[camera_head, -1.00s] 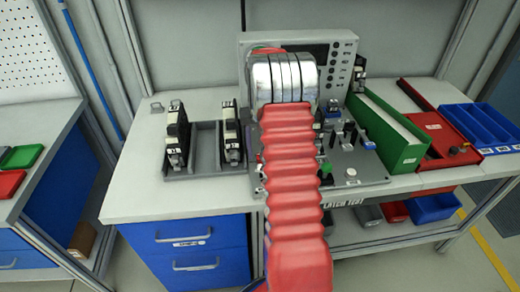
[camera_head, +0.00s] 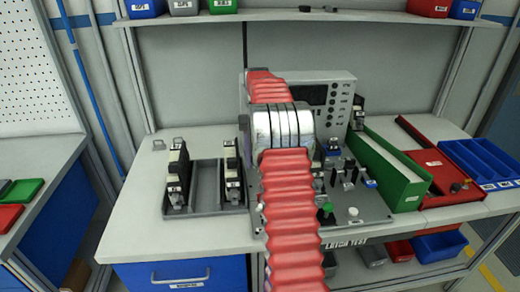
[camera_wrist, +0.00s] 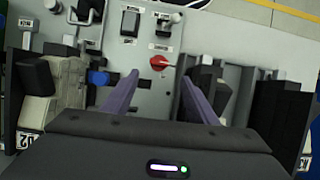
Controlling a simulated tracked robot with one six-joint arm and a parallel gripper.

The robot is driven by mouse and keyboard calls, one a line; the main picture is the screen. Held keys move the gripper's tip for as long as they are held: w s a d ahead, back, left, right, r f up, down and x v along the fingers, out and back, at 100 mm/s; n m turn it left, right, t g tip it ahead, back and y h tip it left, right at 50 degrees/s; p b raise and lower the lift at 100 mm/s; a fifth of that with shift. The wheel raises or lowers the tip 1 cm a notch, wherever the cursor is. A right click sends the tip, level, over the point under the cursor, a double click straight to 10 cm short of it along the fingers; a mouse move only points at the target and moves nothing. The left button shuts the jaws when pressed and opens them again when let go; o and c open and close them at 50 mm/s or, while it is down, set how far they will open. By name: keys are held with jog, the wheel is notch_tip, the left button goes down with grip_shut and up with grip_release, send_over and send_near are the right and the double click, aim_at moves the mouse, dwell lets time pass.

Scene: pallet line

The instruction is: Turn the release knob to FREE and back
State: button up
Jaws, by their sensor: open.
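A red knob (camera_wrist: 160,62) sits on a grey panel (camera_wrist: 130,50) in the wrist view, with small labels too fine to read. A light pointer mark on it seems to face right. My gripper (camera_wrist: 160,79) is open, with its two purple fingers apart and nothing between them. The knob shows just beyond the fingertips, roughly centred between them; I cannot tell the exact gap. In the head view my red-sleeved arm covers the gripper and the knob. The latch test fixture (camera_head: 370,208) shows to the right of the arm.
A black-and-white module (camera_head: 178,180) stands in a grey rack left of the arm. A green bin (camera_head: 408,193), a red tray (camera_head: 440,170) and a blue tray (camera_head: 480,160) lie to the right. In the wrist view, dark modules flank the fingers. The bench's left front is clear.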

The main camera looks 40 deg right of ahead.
jog(key=shift+v, duration=1.6)
jog(key=shift+f, duration=0.1)
jog(key=s+a+r+n+t+h, duration=0.1)
jog(key=s+a+r+n+t, duration=0.15)
jog(key=a+r, duration=0.6)
jog(key=s+a+r+n+t+h, duration=0.1)
jog(key=s+a+r+t+h, duration=0.2)
jog(key=a, duration=1)
jog(key=s+a+f+n+t, duration=0.1)
jog(key=s+a+f+t, duration=0.1)
jog(key=s+a, duration=0.5)
jog(key=s+a+f+n+t+y, duration=0.1)
jog(key=s+a+f+n, duration=0.1)
jog(key=s+a+f, duration=0.2)
jog(key=s+a, duration=0.3)
jog(key=s, duration=0.2)
jog(key=shift+s+f+t+y, duration=0.2)
jog(key=shift+s+t+y, duration=0.1)
jog(key=shift+t, duration=0.05)
